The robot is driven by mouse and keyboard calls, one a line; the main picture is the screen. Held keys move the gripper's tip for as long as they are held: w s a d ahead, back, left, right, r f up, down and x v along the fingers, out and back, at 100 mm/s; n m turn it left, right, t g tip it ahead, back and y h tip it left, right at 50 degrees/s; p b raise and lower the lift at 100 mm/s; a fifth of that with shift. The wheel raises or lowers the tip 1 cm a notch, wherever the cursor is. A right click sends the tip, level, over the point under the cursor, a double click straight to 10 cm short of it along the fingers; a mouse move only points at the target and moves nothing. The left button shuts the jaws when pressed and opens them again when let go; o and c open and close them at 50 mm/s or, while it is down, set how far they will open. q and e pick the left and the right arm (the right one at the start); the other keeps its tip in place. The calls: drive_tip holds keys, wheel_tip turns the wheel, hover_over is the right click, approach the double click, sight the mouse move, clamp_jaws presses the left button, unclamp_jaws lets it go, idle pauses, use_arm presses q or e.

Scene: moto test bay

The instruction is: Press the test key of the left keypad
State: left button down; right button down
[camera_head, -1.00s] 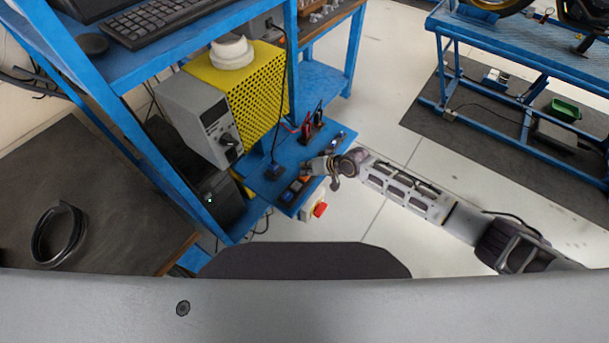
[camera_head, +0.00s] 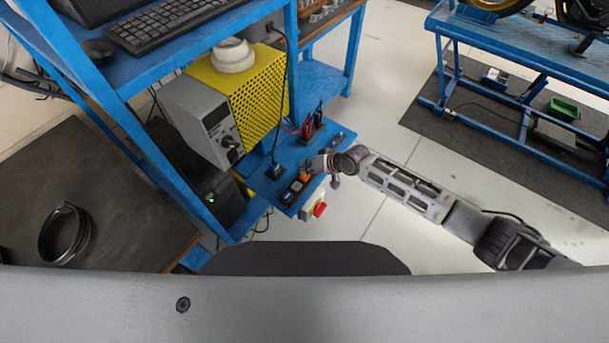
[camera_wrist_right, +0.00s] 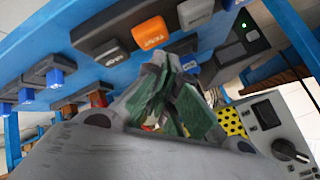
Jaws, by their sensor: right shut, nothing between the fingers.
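A dark keypad (camera_wrist_right: 123,46) with an orange key marked TEST (camera_wrist_right: 150,32) is on the blue shelf, at the top of the right wrist view. A dark key with lettering is beside the orange one. In the head view the keypad (camera_head: 291,193) lies near the front of the low blue shelf. My right gripper (camera_head: 307,165) is close beside it, above the shelf. In the right wrist view its green-padded fingers (camera_wrist_right: 167,88) are shut together and empty, with the tips just short of the orange key in the picture. Contact cannot be told. My left gripper is out of view.
A yellow perforated unit with a grey front (camera_head: 200,120) stands left of the shelf. Red and black connectors (camera_head: 311,122) stand behind the gripper. A red button box (camera_head: 316,211) hangs at the shelf's front edge. Open floor lies to the right.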

drive_tip(key=shift+r+p, duration=1.35)
drive_tip(key=shift+r, duration=0.1)
drive_tip(key=shift+r+p, duration=0.3)
drive_tip(key=shift+r, duration=0.8)
